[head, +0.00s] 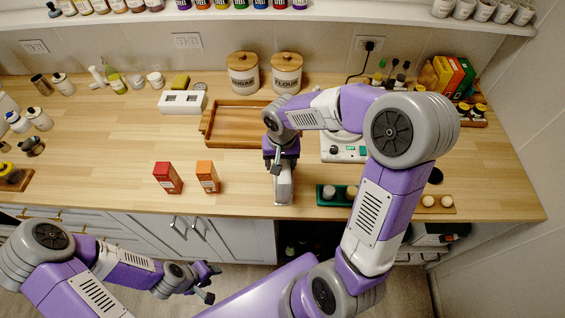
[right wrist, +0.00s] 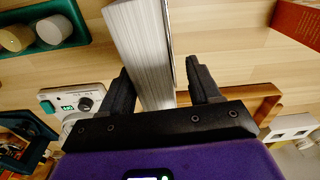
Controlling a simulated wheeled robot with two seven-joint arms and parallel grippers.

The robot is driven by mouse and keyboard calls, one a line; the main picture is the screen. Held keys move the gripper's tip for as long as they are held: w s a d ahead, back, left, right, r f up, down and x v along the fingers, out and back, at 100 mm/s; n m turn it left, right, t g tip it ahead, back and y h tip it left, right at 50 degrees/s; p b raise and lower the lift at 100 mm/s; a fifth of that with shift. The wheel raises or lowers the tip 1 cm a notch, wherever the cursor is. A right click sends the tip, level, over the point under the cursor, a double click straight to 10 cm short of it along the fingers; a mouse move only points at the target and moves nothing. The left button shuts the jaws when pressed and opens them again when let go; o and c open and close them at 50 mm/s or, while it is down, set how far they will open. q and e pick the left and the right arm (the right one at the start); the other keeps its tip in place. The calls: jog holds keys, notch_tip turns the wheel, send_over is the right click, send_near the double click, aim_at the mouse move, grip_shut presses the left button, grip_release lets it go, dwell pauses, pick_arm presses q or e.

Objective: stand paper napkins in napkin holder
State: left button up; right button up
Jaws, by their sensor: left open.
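A white stack of paper napkins (right wrist: 135,45) stands on edge beside a thin grey plate, which seems to be part of the napkin holder (right wrist: 167,40). In the head view the napkins and holder (head: 284,188) show as one pale upright block near the counter's front edge. My right gripper (right wrist: 160,88) is over it with its fingers apart, one on each side of the stack. A gap shows at the right finger; contact at the left finger is unclear. My left gripper (head: 209,283) is open and empty, low in front of the counter.
Red (head: 167,177) and orange (head: 208,176) boxes stand left of the napkins. A wooden tray (head: 228,136) and a white scale-like device (head: 345,155) lie behind. The counter's left-middle is clear.

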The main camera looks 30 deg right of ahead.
pick_arm(q)
jog(key=shift+w+f, duration=0.1)
jog(key=shift+f, duration=0.1)
pick_arm(e)
jog(key=shift+s+f+g, duration=0.15)
jog(key=shift+s+f, duration=0.1)
jog(key=shift+f, duration=0.35)
jog(key=shift+s+f+g, duration=0.15)
jog(key=shift+s+f, duration=0.1)
jog(key=shift+f, duration=0.3)
jog(key=shift+d, duration=0.1)
jog(key=shift+r, duration=0.1)
jog(key=r, duration=0.2)
jog(key=w+r+p, duration=0.1)
jog(key=r, duration=0.2)
jog(key=shift+d, duration=0.15)
jog(key=r, duration=0.4)
jog(key=shift+s+a, duration=0.2)
jog(key=shift+s, duration=0.05)
jog(key=shift+w+r, duration=0.15)
jog(key=shift+r, duration=0.1)
pick_arm(q)
jog(key=shift+w+d+r, duration=0.15)
jog(key=shift+w+r, duration=0.1)
jog(key=shift+r, duration=0.4)
jog(key=shift+s, duration=0.1)
